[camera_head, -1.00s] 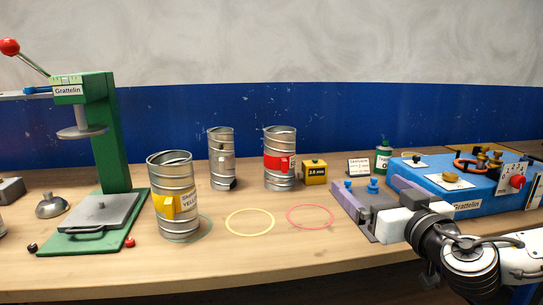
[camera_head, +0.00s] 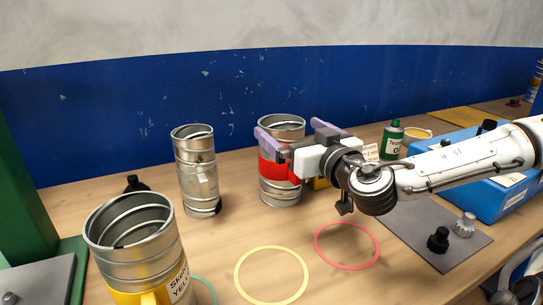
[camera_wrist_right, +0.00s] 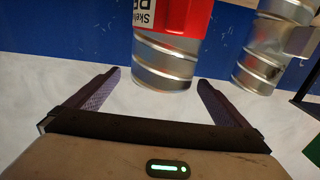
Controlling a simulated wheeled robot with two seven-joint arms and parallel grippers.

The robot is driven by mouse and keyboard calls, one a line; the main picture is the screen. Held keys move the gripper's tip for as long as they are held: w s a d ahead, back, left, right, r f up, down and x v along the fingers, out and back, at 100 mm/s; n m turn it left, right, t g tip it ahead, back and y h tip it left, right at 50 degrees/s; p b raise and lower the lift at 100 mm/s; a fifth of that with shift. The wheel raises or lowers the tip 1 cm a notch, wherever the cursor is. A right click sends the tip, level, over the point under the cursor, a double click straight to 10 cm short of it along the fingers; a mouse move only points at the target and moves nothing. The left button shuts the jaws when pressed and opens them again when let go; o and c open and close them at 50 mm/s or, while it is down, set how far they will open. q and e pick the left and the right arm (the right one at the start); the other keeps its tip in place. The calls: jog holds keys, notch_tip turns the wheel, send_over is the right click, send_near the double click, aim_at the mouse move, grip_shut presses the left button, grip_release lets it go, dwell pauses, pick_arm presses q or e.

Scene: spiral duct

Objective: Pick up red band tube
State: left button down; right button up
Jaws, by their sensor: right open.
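The red band tube (camera_head: 283,193) is a ribbed metal cylinder with a red band, standing upright at the back of the wooden table. My right gripper (camera_head: 290,135) is open at the tube's upper part, and one purple-grey finger covers part of the red band. In the right wrist view the tube (camera_wrist_right: 165,62) lies ahead of the open gripper (camera_wrist_right: 158,78), lined up with the gap between the fingertips. I cannot tell how far it is between them. My left gripper is not in view.
A plain metal tube (camera_head: 197,175) stands left of the red band tube. A yellow band tube (camera_head: 135,240) stands at the front left. A yellow ring (camera_head: 238,276) and a red ring (camera_head: 346,267) lie flat in front. A green bottle (camera_head: 391,140) and blue box (camera_head: 490,198) are at right.

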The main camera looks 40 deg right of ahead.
aim_at(272, 117)
jog(key=shift+w+d, duration=0.2)
jog(key=shift+w, duration=0.3)
jog(key=shift+w+d, duration=0.25)
jog(key=shift+w, duration=0.3)
jog(key=shift+a+p+x, duration=0.2)
jog(key=shift+p+x, duration=0.7)
jog(key=shift+x, duration=0.65)
jog(key=shift+w+d+r, duration=0.2)
jog(key=shift+w, duration=0.3)
jog(key=shift+w+d+p, duration=0.1)
jog(key=shift+w+p, duration=0.25)
jog(key=shift+w+f, duration=0.15)
jog(key=shift+w, duration=0.2)
jog(key=shift+c, duration=0.9)
jog(key=c, duration=1.4)
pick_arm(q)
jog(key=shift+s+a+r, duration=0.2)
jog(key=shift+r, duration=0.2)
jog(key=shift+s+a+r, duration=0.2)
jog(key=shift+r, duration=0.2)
pick_arm(e)
jog(key=shift+c, duration=0.5)
